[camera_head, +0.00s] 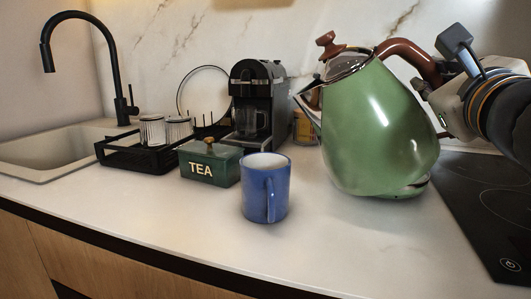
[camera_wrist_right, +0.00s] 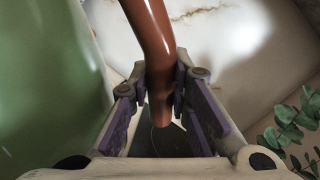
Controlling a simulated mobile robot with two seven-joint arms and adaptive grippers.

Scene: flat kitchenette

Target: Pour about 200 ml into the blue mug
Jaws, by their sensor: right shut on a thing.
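The blue mug (camera_head: 264,190) stands upright on the counter in the head view, its handle toward me. The inside of its rim looks pale, and I cannot see what it holds. A green kettle (camera_head: 378,130) with a brown handle is to the right of the mug, slightly tilted, its spout pointing left. A shadow lies under it. My right gripper (camera_head: 432,88) is shut on the kettle's handle. In the right wrist view the brown handle (camera_wrist_right: 154,45) runs between the fingers of the gripper (camera_wrist_right: 172,100). No stream shows at the spout. My left gripper is not in view.
A green tea box (camera_head: 209,165) stands just left of the mug. Behind are a black coffee machine (camera_head: 258,100) and a black rack (camera_head: 133,157) with glasses. The sink (camera_head: 50,150) is at the left, a black hob (camera_head: 490,200) at the right. The front counter is clear.

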